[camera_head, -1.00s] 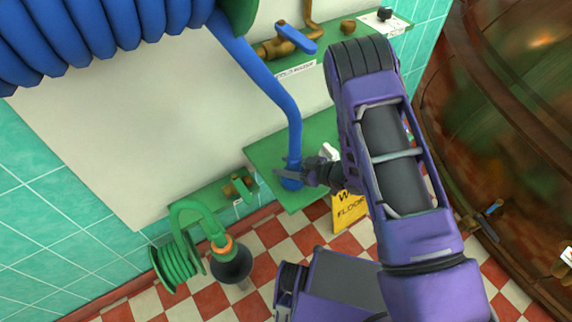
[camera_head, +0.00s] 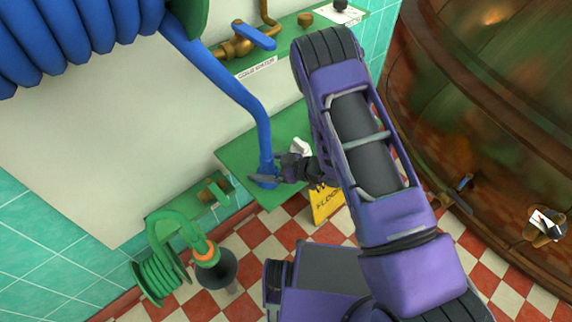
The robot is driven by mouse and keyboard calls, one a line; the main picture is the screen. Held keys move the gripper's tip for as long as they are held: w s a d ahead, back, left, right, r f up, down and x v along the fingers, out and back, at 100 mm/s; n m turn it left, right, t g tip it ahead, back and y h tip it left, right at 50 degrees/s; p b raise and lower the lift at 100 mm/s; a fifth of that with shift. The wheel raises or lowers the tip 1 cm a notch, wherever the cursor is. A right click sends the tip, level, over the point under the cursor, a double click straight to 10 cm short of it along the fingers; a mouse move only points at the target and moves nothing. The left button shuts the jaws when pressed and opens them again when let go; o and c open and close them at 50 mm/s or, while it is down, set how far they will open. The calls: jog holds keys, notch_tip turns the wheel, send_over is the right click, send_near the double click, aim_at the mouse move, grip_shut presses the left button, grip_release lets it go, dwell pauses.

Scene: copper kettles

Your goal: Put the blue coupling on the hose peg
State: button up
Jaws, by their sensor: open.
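The blue hose (camera_head: 228,88) hangs from a large blue coil at the upper left and runs down to a green shelf. The blue coupling (camera_head: 267,177) is at its lower end, at the shelf. My gripper (camera_head: 266,178) is open at the coupling, with a finger showing across it. Whether both fingers touch it is too small to tell. I cannot make out the hose peg.
A green hose reel (camera_head: 160,276) with a dark nozzle (camera_head: 216,272) is at the lower left. A brass tap with a blue handle (camera_head: 252,36) is on the wall above. A yellow floor sign (camera_head: 325,205) stands below the shelf. A large copper kettle (camera_head: 490,130) fills the right.

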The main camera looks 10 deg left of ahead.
jog(key=p+v, duration=0.2)
jog(key=v, duration=1.4)
jog(key=shift+d, duration=0.2)
